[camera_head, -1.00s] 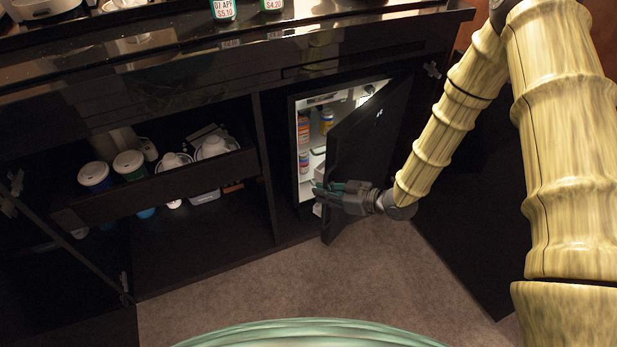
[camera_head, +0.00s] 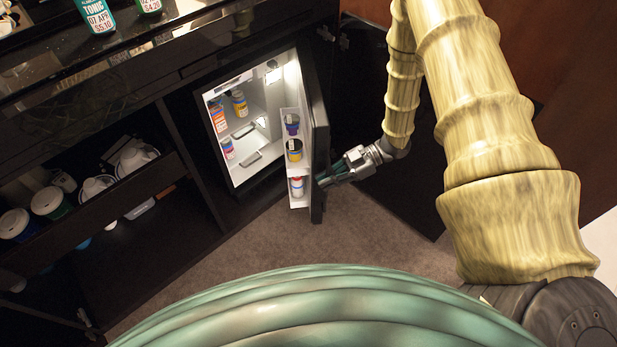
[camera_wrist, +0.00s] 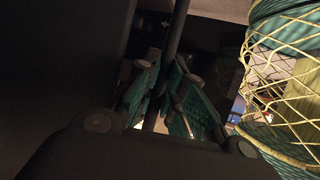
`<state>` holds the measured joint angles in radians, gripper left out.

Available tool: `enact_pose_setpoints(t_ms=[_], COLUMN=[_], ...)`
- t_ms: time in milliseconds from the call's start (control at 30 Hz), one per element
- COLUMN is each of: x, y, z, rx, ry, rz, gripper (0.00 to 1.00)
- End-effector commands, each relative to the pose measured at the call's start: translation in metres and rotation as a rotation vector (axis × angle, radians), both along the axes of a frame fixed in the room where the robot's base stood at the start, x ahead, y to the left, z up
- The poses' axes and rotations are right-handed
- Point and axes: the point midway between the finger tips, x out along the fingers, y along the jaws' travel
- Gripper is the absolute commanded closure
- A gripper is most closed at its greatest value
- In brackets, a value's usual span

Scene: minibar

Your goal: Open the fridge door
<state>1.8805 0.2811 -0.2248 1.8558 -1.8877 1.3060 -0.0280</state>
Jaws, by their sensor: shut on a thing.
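The fridge (camera_head: 265,178) is set in the dark cabinet, with its lit white interior showing. Its door (camera_head: 319,125) stands wide open, swung out to the right, with its inner shelves facing left. My gripper (camera_head: 325,181) is at the outer edge of the door, low down, shut on it. The contact itself is partly hidden in the head view. In the wrist view, the green fingers of my gripper (camera_wrist: 165,100) close around a dark vertical bar, which appears to be the door's edge or handle.
Several small cans and bottles (camera_head: 239,104) stand inside the fridge and in the door shelves (camera_head: 294,150). An open cabinet with a drawer of cups (camera_head: 48,202) is to the left. Bottles stand on the counter (camera_head: 150,50) above. Carpet (camera_head: 235,245) is clear in front.

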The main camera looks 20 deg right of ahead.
Motion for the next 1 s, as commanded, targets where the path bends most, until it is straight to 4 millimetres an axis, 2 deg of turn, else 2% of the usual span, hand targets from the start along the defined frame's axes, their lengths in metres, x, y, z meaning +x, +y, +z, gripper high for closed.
enact_pose_setpoints(t_ms=[200, 300, 500, 700, 1000], x=[-0.006, -0.008, -0.011, -0.012, -0.012], y=[-0.044, -0.061, -0.087, -0.101, -0.105], z=[0.001, 0.001, 0.000, 0.000, -0.001], rx=[-0.001, 0.000, 0.000, 0.001, 0.001], ry=[0.002, 0.002, 0.001, 0.001, 0.000], rz=[0.088, 0.079, 0.072, 0.068, 0.066], gripper=[1.00, 1.00, 1.00, 1.00, 1.00])
